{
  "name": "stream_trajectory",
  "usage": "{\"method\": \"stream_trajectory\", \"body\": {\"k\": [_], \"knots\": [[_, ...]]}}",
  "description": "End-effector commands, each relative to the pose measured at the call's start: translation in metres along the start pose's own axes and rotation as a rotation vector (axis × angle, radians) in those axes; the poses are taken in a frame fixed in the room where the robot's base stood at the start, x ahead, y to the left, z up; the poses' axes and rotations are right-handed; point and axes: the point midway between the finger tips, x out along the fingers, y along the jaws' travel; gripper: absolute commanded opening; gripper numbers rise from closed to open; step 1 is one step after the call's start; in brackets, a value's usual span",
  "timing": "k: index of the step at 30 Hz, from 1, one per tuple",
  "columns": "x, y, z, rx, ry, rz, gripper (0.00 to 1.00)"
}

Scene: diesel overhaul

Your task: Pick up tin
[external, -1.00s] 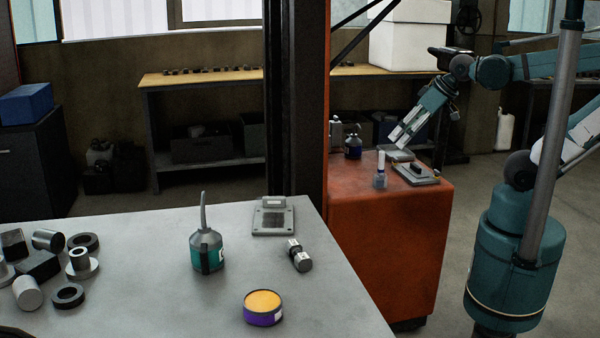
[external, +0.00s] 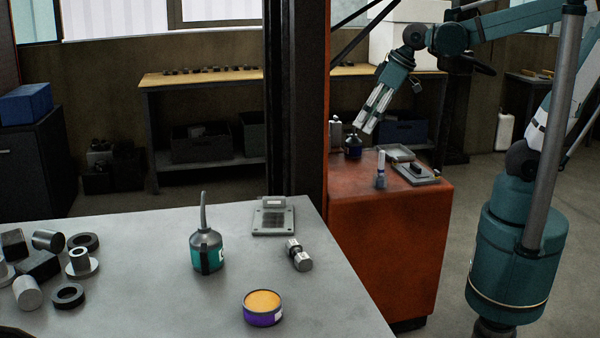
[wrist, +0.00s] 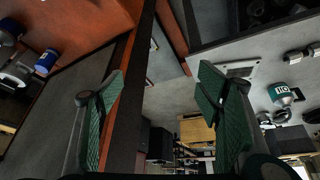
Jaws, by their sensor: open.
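The tin (external: 262,311) is a short round purple can with a yellow-orange top and a pale label. It stands upright near the front edge of the grey table, at the bottom middle of the external view. I cannot make it out in the wrist view. My gripper (external: 366,125) is above the back of the red cabinet, well behind and to the right of the tin. In the wrist view my gripper (wrist: 160,80) has its two green-padded fingers wide apart, with nothing between them.
On the grey table (external: 150,290) stand an oil can (external: 207,250), a metal plate (external: 272,216), a metal cylinder (external: 299,255) and several loose parts at left. A dark post (external: 296,100) rises behind the table. Bottles and trays sit on the red cabinet (external: 385,245).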

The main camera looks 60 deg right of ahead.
Motion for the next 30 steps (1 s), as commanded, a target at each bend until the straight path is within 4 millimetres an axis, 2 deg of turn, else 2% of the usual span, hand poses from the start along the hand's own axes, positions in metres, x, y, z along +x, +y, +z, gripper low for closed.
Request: {"method": "stream_trajectory", "body": {"k": [3,12,20,30], "knots": [[0.001,-0.019,-0.022,-0.043,-0.019,-0.019,0.65],[0.01,-0.072,-0.068,-0.148,-0.068,-0.062,0.65],[0.022,-0.124,-0.101,-0.242,-0.111,-0.096,0.65],[0.04,-0.202,-0.135,-0.366,-0.165,-0.138,0.65]]}}
